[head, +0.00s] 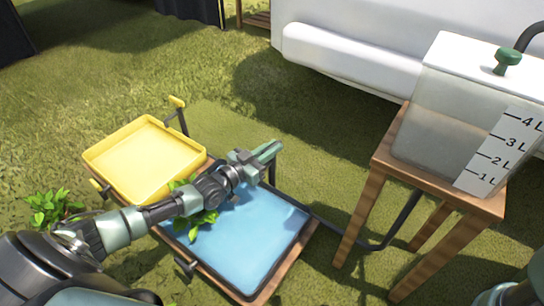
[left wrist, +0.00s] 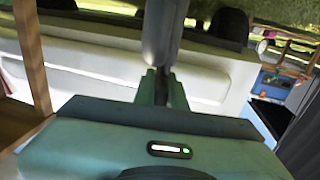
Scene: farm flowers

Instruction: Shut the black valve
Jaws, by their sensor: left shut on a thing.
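My left gripper (head: 268,152) is above the far edge of the blue tray (head: 262,225). In the left wrist view its two green fingers (left wrist: 162,90) are closed on a dark upright bar. This appears to be the handle of the black valve (left wrist: 162,38). In the head view my gripper hides most of the valve, and a dark pipe (head: 272,174) shows just below the fingers. Whether the valve is open or shut cannot be told. My right gripper is not in view.
A yellow tray (head: 145,160) with a yellow valve (head: 177,102) lies left of the blue one. A water tank (head: 435,125) with a green knob (head: 507,60) stands on a wooden stool (head: 440,188) at right. A black hose (head: 375,245) runs along the grass.

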